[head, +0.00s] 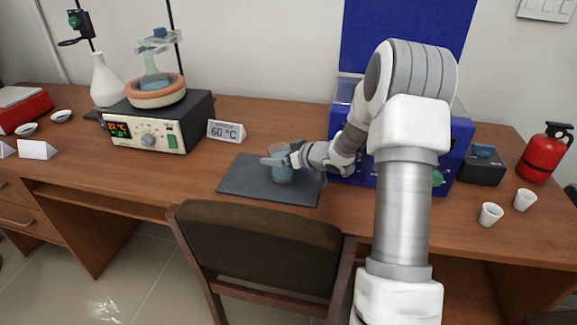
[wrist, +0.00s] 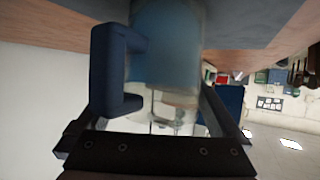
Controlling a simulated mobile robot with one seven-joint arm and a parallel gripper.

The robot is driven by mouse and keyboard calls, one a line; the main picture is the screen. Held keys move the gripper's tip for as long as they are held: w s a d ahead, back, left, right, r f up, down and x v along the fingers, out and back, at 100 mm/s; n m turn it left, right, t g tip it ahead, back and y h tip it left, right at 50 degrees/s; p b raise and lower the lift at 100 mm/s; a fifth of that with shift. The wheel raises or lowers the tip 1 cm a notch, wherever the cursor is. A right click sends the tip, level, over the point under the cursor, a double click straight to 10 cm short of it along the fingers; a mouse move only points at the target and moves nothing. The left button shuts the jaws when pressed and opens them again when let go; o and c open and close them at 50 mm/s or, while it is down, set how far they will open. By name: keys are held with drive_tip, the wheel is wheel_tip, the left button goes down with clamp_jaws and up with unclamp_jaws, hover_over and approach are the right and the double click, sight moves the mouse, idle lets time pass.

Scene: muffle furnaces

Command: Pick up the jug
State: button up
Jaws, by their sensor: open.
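The jug (head: 282,172) is a clear vessel with blue contents. It stands upright on a dark grey mat (head: 240,178) on the wooden desk. In the wrist view the jug (wrist: 168,45) is large and close, with a dark blue handle (wrist: 104,72) on its left side. My gripper (head: 284,160) reaches in from the right at the jug's upper part. The open gripper (wrist: 150,108) has its fingers to either side of the jug in the wrist view. Whether a finger touches the glass cannot be told. My arm and hand hide part of the mat's right side.
A heating device (head: 158,125) with a flask stands left, beside a "60 °C" sign (head: 226,131). A blue furnace (head: 452,160) is behind my arm. Two white cups (head: 490,214) and a red extinguisher (head: 543,155) are right. A chair (head: 255,245) stands in front.

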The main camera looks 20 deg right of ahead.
clamp_jaws()
idle(0.3)
drive_tip(key=shift+r, duration=0.1)
wheel_tip(320, 180, up, 10)
drive_tip(key=p, duration=0.4)
